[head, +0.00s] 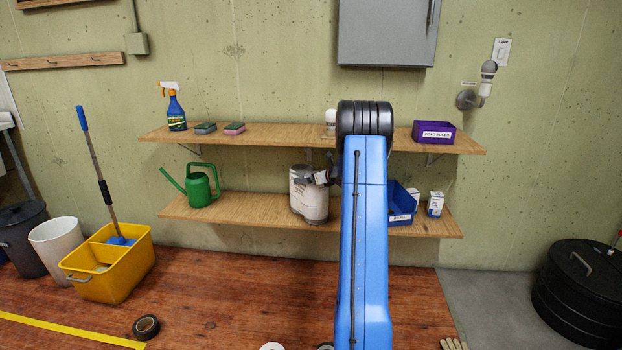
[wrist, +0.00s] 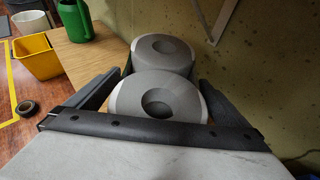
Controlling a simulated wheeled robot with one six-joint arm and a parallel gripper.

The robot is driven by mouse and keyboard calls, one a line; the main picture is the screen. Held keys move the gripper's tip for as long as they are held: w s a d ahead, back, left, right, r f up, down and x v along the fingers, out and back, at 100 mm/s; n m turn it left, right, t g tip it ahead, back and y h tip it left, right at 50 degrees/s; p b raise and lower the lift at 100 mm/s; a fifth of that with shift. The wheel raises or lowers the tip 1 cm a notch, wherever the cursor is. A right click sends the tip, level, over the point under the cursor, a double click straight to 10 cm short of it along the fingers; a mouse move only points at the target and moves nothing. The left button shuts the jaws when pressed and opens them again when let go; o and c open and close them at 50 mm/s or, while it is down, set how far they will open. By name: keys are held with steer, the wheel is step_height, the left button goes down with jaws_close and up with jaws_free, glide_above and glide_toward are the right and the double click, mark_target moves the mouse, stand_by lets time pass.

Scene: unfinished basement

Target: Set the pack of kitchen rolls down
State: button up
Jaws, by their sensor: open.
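The pack of kitchen rolls (head: 309,200) is white and grey and stands upright on the lower shelf (head: 250,212), near its middle. In the wrist view the tops of two rolls (wrist: 157,95) show, one behind the other, with dark core holes. My gripper (head: 321,178) is at the upper part of the pack. In the wrist view its two dark fingers (wrist: 162,80) are open, one on each side of the pack. My blue arm hides part of both shelves just right of the pack.
A green watering can (head: 200,187) stands left of the pack. A blue bin (head: 402,208) and small white boxes (head: 435,203) are to the right. The upper shelf (head: 275,138) is above, holding a spray bottle (head: 175,110), sponges and a purple bin (head: 434,132). Bare shelf lies left of the pack.

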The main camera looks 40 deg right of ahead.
steer(key=d+v, duration=0.1)
steer(key=v, duration=1.1)
steer(key=a+r+n+g+y, duration=0.1)
steer(key=a+r+n+y, duration=0.2)
steer(key=a, duration=0.8)
steer(key=a+r+n+g+y, duration=0.1)
steer(key=a+r+n, duration=0.35)
steer(key=a, duration=0.65)
steer(key=s+a+r+n+g+y, duration=0.15)
steer(key=s+a+n, duration=0.3)
steer(key=a, duration=0.65)
steer(key=s+a+r+n+g, duration=0.15)
steer(key=s+a+n, duration=0.35)
steer(key=a, duration=0.6)
steer(key=s+a+f+n+g, duration=0.1)
steer(key=s+a+n+g, duration=0.2)
steer(key=s+a+n, duration=0.85)
steer(key=s+a+f+n+h, duration=0.1)
steer(key=s+n, duration=0.3)
steer(key=s, duration=0.6)
steer(key=s+a+f+n+h, duration=0.1)
steer(key=s+f+n+h, duration=0.2)
steer(key=s, duration=0.7)
steer(key=shift+f+n+g, duration=0.3)
steer(key=shift+n, duration=0.35)
steer(key=shift+h, duration=0.25)
